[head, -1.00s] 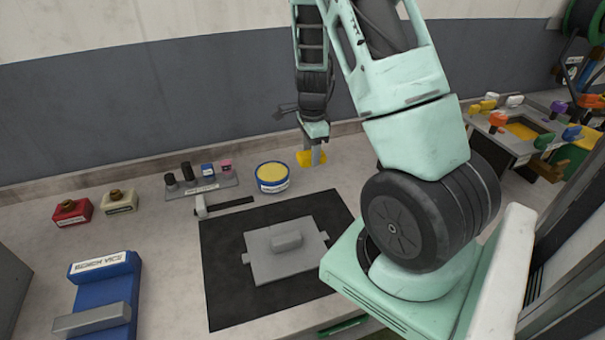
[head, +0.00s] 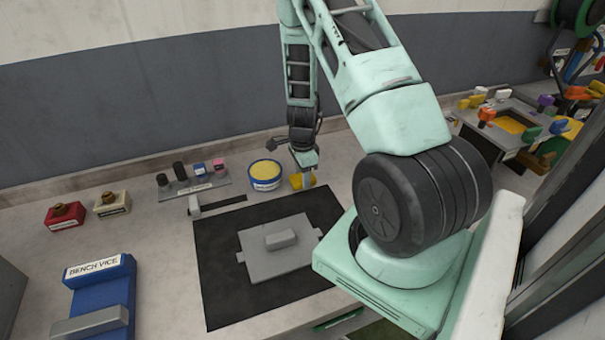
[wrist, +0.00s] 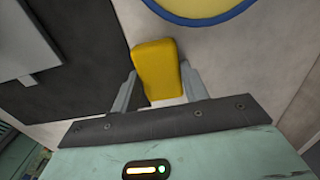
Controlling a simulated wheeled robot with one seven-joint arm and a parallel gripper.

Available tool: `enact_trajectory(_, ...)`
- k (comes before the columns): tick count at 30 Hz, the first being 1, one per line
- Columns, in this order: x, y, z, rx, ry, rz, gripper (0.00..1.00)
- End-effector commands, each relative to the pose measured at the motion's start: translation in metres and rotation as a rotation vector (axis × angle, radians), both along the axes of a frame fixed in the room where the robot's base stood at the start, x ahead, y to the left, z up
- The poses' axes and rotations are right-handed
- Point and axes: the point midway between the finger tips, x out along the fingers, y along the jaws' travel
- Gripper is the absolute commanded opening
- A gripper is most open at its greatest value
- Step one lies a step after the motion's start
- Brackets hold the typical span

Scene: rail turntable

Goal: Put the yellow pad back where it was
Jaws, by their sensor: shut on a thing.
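The yellow pad (head: 296,181) is between the fingers of my gripper (head: 307,179), at the bench top just right of a round blue tin with a yellow top (head: 265,175). In the wrist view the yellow pad (wrist: 156,68) stands between the two fingers of my gripper (wrist: 160,90), and the gripper is shut on it. The blue rim of the tin (wrist: 205,20) shows at the top of that view. Whether the pad touches the bench I cannot tell.
A black mat (head: 215,265) with a grey plate (head: 275,262) lies in front. A hammer (head: 215,206) and a small rack (head: 195,189) are left of the tin. A blue bench vice (head: 100,290) stands at the front left. The wall runs close behind.

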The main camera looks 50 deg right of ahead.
Motion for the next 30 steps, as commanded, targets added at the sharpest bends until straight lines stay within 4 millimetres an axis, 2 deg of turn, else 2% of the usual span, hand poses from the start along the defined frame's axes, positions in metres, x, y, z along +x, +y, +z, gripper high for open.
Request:
enact_trajectory(6,0.000,0.000,-0.004,0.001,0.001,0.000,0.26)
enact_trajectory(7,0.000,0.000,-0.003,0.000,0.000,0.000,0.50)
enact_trajectory(9,0.000,0.000,-0.003,0.000,0.000,0.000,0.66)
enact_trajectory(21,0.000,0.000,0.004,-0.001,-0.001,0.001,0.66)
enact_trajectory(26,0.001,0.000,0.025,-0.002,-0.003,0.002,0.66)
enact_trajectory(30,0.002,0.000,0.055,-0.003,-0.005,0.004,0.66)
